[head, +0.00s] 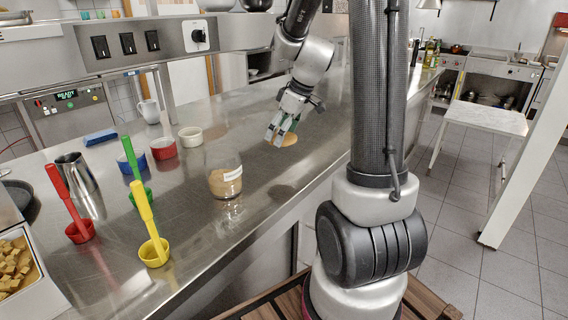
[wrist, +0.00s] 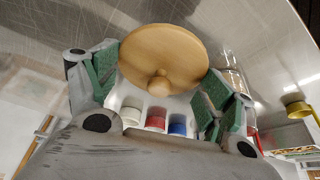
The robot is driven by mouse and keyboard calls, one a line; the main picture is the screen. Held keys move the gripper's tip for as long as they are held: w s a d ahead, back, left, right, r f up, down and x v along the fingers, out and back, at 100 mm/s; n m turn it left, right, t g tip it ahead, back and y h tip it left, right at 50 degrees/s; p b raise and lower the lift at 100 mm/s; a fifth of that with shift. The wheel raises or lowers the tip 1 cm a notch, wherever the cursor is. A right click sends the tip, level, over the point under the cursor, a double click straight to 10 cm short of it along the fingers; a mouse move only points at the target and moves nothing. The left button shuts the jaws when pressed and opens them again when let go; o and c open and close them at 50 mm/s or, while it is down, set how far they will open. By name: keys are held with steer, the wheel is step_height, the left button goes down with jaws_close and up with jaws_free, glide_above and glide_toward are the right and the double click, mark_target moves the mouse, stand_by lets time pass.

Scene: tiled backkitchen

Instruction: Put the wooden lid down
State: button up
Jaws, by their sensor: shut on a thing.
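The round wooden lid (head: 287,142) is at my gripper's tips, over the steel counter to the right of the glass jar. In the wrist view, the lid (wrist: 163,50) fills the space between the green finger pads, its round knob facing the camera. My gripper (head: 278,134) points down and is shut on the lid; its fingers also show in the wrist view (wrist: 158,80). The lid is low over the counter; I cannot tell whether it touches. The glass jar (head: 224,184) stands without a lid, with brown contents and a white label.
White (head: 190,136), red (head: 163,149) and blue (head: 131,162) cups stand left of the jar. Red (head: 80,232), green (head: 141,194) and yellow (head: 154,252) long-handled scoops stand nearer. A metal cup (head: 76,174) is at left. The steel counter (head: 262,205) right of the jar is clear.

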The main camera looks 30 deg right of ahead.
mark_target(291, 138)
step_height(291, 138, down, 9)
steer(key=shift+f, duration=0.1)
stand_by(0.4)
steer(key=o, duration=0.9)
steer(key=shift+c, duration=0.2)
steer(key=v, duration=1.1)
steer(key=shift+d+r, duration=0.1)
steer(key=shift+r, duration=0.25)
steer(key=s+a+r+m+h, duration=0.1)
steer(key=s+a+r+m, duration=0.2)
steer(key=s, duration=0.7)
steer(key=s+a+r+m+h, duration=0.1)
steer(key=s+a+r+m, duration=0.3)
steer(key=s, duration=0.6)
steer(key=shift+a+r+h, duration=0.3)
steer(key=shift+a+r, duration=0.05)
steer(key=shift+r, duration=0.15)
